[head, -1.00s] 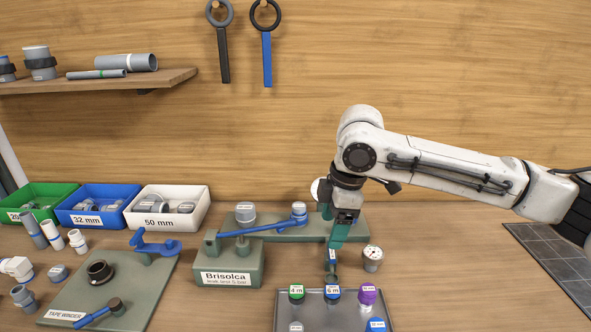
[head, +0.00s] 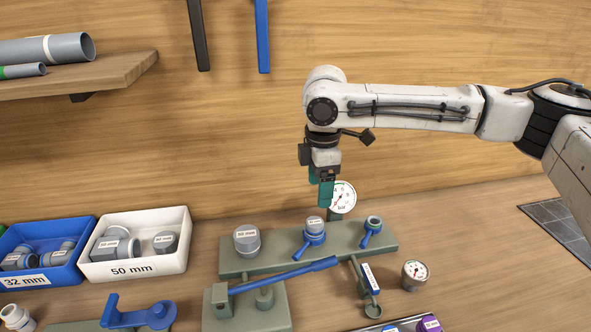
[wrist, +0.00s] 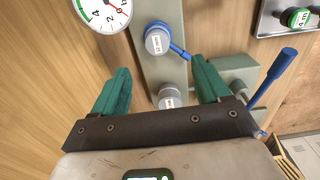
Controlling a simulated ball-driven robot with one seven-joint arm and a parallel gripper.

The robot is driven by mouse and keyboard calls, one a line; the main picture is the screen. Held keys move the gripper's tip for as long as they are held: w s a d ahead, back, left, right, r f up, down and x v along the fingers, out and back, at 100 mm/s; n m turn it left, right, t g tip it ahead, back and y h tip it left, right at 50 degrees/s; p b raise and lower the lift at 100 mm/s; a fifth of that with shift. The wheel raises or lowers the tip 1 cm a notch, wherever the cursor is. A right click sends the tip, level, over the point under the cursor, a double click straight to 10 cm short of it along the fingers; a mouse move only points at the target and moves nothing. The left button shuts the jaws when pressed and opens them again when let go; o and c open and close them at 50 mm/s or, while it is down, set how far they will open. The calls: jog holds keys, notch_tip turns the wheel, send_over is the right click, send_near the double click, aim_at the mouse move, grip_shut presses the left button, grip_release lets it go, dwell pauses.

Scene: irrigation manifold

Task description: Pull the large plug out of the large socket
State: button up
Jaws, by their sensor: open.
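The large grey plug (head: 246,240), with a white label, sits upright in the left end of the grey-green manifold (head: 345,245). It also shows in the wrist view (wrist: 170,97), low between my fingers and partly hidden by the gripper body. A smaller labelled grey plug (head: 315,228) sits in a socket with a blue lever, and shows farther up in the wrist view (wrist: 157,42). My gripper (head: 321,203) is open and empty. It points down, above the manifold, near the smaller plug and right of the large one.
A pressure gauge (head: 342,196) stands right behind my fingers. A third socket with a blue lever (head: 373,223) is at the manifold's right end. A pump with a long blue handle (head: 285,275) stands in front. A loose gauge (head: 414,274) and a white bin (head: 135,245) stand to the sides.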

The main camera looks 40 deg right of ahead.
aim_at(315, 222)
jog(key=f, duration=1)
jog(key=shift+w+f+p, duration=0.3)
jog(key=shift+w+f, duration=0.05)
jog(key=shift+f, duration=0.05)
jog(key=shift+c, duration=0.2)
jog(key=c, duration=1.2)
jog(key=shift+r, duration=0.1)
jog(key=shift+r+p, duration=2.1)
jog(key=shift+p, duration=0.15)
jog(key=shift+r+p, duration=0.35)
jog(key=shift+p, duration=0.05)
jog(key=shift+r+p, duration=0.5)
